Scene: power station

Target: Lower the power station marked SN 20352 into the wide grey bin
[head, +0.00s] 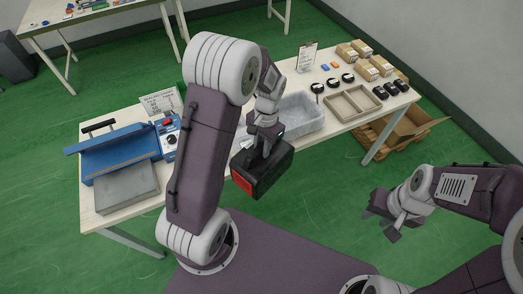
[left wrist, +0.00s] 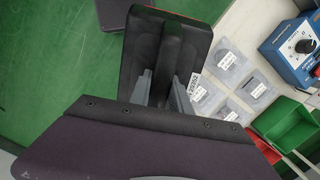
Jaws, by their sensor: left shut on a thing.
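The power station (head: 262,172), black with a red end, hangs from my left gripper (head: 262,140), which is shut on its top handle. In the left wrist view the power station (left wrist: 188,45) lies between the grey fingers (left wrist: 164,88). A white label (left wrist: 198,90) beside the right finger seems to read 20352. My right gripper (head: 382,222) is open and empty, off the table at the right.
A blue machine (head: 115,152) with a control box (head: 170,138) stands at the table's left. Right of the bin are a divided beige tray (head: 352,104), black items and cardboard boxes (head: 367,70).

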